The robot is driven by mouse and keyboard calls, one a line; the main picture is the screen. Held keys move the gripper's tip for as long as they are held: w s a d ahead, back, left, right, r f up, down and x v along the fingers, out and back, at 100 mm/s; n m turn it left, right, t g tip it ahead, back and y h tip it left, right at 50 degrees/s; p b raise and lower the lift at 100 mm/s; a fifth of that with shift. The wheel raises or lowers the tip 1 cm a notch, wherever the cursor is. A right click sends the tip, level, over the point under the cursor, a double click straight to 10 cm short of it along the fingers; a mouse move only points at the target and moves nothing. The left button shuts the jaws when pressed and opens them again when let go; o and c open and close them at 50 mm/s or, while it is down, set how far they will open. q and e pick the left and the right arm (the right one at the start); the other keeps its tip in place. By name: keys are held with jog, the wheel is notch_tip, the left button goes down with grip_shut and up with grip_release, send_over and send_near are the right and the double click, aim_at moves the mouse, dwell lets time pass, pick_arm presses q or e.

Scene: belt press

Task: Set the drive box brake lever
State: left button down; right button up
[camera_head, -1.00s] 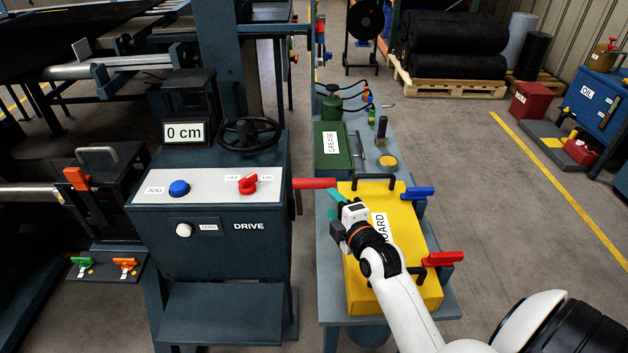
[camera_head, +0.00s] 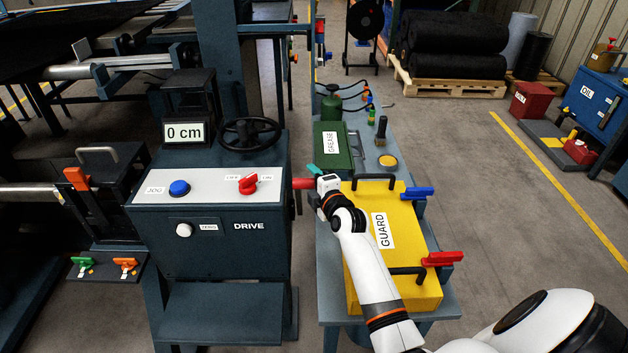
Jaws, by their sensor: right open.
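The drive box (camera_head: 225,245) is a dark blue-grey cabinet left of centre, with a light panel on top. The jaws are open. My left gripper does not show.
The panel has a blue JOG button (camera_head: 179,188), a red switch (camera_head: 248,184) and a handwheel (camera_head: 250,134) behind. The yellow guard (camera_head: 412,250), with black handles and red and blue levers, lies under my right arm. A green grease box (camera_head: 333,148) stands behind the gripper.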

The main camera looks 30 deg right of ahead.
jog(key=shift+c, duration=0.5)
grip_shut()
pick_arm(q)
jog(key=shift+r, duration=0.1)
